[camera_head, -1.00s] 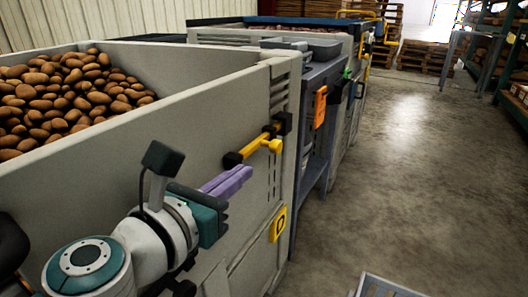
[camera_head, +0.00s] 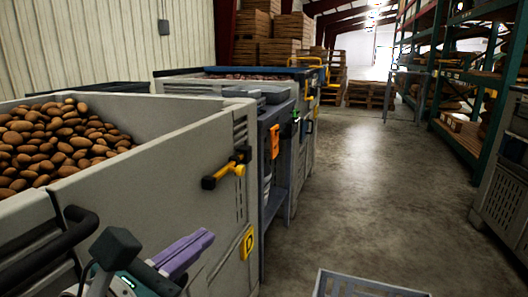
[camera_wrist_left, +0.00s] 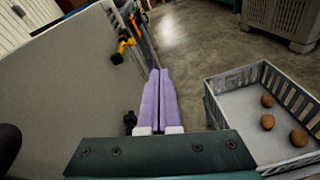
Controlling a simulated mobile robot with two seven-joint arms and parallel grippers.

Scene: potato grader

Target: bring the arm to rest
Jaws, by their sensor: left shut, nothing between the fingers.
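My left gripper (camera_head: 207,238) comes in at the lower left of the head view, in front of the grey wall of the potato bin. Its purple fingers are shut together with nothing between them. In the left wrist view the fingers (camera_wrist_left: 159,75) lie side by side, pointing ahead along the bin wall and apart from it. My right gripper is in neither view.
A large grey bin (camera_head: 190,147) full of potatoes (camera_head: 62,138) stands at left, with a yellow-and-black handle (camera_head: 226,169) on its side. A grey crate (camera_head: 365,287) on the floor holds three potatoes (camera_wrist_left: 267,122). A slatted grey bin (camera_head: 503,190) stands right. The concrete aisle (camera_head: 370,180) is clear.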

